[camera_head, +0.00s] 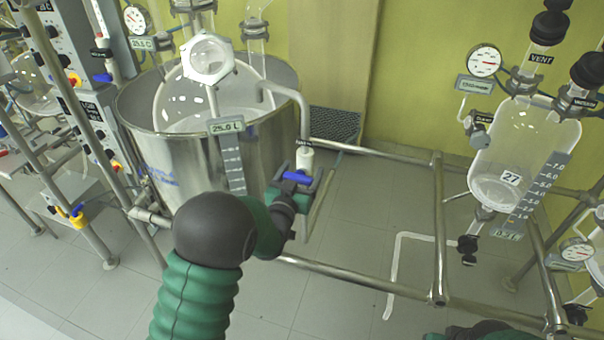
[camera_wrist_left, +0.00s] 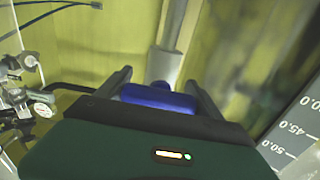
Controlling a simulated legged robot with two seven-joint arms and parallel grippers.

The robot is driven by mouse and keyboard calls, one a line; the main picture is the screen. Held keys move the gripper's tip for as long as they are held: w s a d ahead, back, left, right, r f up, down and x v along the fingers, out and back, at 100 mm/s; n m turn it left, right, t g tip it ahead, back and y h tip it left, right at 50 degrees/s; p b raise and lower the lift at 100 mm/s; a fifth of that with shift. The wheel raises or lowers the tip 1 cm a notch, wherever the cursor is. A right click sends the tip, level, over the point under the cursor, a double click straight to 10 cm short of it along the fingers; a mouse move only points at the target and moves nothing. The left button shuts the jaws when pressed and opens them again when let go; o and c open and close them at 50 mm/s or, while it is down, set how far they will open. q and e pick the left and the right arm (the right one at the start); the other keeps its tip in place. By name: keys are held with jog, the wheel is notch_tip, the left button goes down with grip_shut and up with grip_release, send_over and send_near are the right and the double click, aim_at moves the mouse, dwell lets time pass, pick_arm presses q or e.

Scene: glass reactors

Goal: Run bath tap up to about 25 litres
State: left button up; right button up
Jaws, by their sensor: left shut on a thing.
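The bath (camera_head: 170,160) is a large steel vessel at the left of the head view, with a glass flask set inside it. A level scale on its front (camera_head: 232,165) carries a tag reading 25.0 L (camera_head: 227,125). The bath tap has a blue handle (camera_head: 297,177) below a bent metal pipe (camera_head: 303,115) at the bath's right side. My left gripper (camera_head: 292,190) is shut on the blue handle. In the left wrist view the blue handle (camera_wrist_left: 158,97) lies between the two fingers. My right gripper cannot be made out; only a dark green arm part shows at the bottom edge.
A steel frame (camera_head: 438,220) stands right of the bath. A glass vessel marked 27 (camera_head: 520,150) hangs at the right, with a gauge (camera_head: 484,61) beside it. Control boxes (camera_head: 65,90) stand at the left. Tiled floor is open between the frames.

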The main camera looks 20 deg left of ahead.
pick_arm(q)
jog(key=shift+f, duration=0.15)
jog(key=o, duration=1.4)
jog(key=shift+c, duration=0.2)
